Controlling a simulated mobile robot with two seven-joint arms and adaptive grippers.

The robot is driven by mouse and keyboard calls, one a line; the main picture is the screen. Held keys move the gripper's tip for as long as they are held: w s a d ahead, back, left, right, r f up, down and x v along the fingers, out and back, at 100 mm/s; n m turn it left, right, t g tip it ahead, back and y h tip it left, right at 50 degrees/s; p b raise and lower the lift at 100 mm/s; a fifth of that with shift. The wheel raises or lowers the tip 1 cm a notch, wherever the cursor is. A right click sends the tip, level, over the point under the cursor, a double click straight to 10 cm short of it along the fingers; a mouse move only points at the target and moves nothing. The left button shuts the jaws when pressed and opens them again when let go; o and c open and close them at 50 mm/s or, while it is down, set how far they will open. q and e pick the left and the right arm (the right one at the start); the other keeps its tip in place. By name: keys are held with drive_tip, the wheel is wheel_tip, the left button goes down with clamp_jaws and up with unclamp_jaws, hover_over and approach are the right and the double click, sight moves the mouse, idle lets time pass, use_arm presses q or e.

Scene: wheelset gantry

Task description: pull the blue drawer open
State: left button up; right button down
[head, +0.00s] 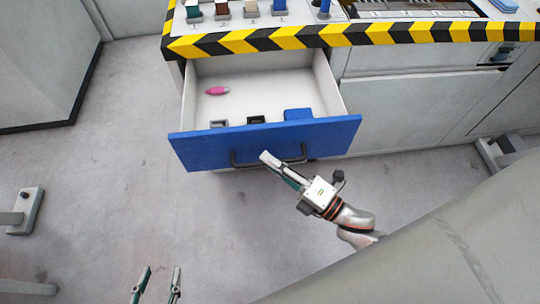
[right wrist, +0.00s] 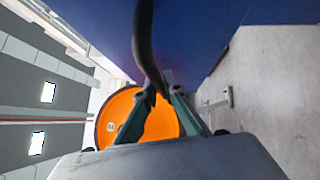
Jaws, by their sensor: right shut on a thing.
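The blue drawer (head: 210,150) stands pulled out from under the workbench, its white inside open to view. Its dark bar handle (head: 240,164) is on the blue front. My right gripper (head: 275,163) is at this handle and shut on it. In the right wrist view, the dark handle (right wrist: 147,45) runs down between the fingertips (right wrist: 158,88), with the blue front (right wrist: 205,35) behind it. My left gripper (head: 157,284) is at the bottom of the head view, open and empty, well away from the drawer.
In the drawer lie a pink object (head: 217,91), a blue block (head: 298,114) and small dark pieces (head: 256,120). A yellow-black striped edge (head: 270,38) runs above it. A grey cabinet (head: 40,60) stands at left. Floor (head: 110,180) left of the drawer is clear.

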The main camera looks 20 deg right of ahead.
drive_tip(key=c, duration=2.1)
unclamp_jaws()
drive_tip(key=shift+c, duration=0.2)
drive_tip(key=v, duration=1.2)
drive_tip(key=shift+r, duration=0.15)
